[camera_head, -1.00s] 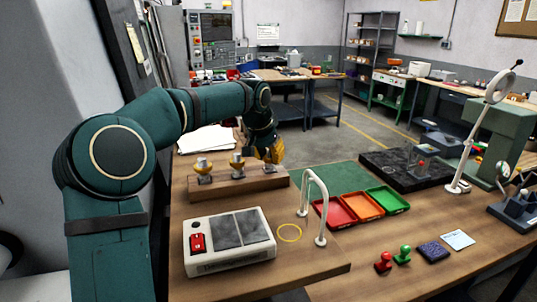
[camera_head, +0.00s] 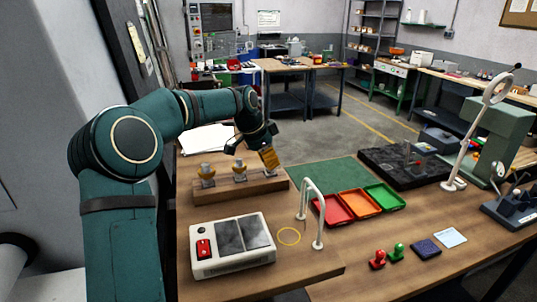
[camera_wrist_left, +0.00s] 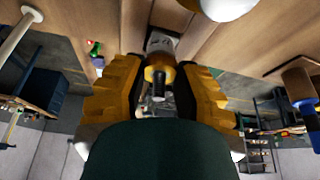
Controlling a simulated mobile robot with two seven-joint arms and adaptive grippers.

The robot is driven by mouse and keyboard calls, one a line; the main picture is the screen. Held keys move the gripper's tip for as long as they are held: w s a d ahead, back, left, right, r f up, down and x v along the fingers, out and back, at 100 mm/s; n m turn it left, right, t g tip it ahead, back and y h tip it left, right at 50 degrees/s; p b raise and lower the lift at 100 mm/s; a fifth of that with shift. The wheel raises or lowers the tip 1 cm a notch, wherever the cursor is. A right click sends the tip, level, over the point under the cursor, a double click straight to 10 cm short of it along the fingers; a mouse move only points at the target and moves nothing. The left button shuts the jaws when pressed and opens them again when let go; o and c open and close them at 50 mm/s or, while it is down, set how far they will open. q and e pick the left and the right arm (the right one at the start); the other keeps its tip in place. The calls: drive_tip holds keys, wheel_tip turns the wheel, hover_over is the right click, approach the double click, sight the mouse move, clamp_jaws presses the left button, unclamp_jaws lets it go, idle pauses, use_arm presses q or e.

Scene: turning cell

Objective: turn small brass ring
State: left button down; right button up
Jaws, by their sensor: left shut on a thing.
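A wooden block (camera_head: 255,189) on the bench carries metal fittings with brass-coloured tops. The left fitting (camera_head: 207,176) and the middle fitting (camera_head: 239,171) stand upright and free. The ring is partly hidden by the fingers. My right gripper is not in view.
A white box with a red switch (camera_head: 232,246), a thin yellow circle (camera_head: 289,236) and a white arched rail (camera_head: 312,205) lie in front of the block. Red, orange and green trays (camera_head: 385,195) stand to the right. White papers (camera_head: 208,139) lie behind the block.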

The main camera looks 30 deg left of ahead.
use_arm(q)
drive_tip(key=shift+m, duration=0.3)
drive_tip(key=c, duration=0.6)
unclamp_jaws()
drive_tip(key=shift+o, duration=0.2)
drive_tip(key=shift+r, duration=0.1)
drive_tip(key=v, duration=1.2)
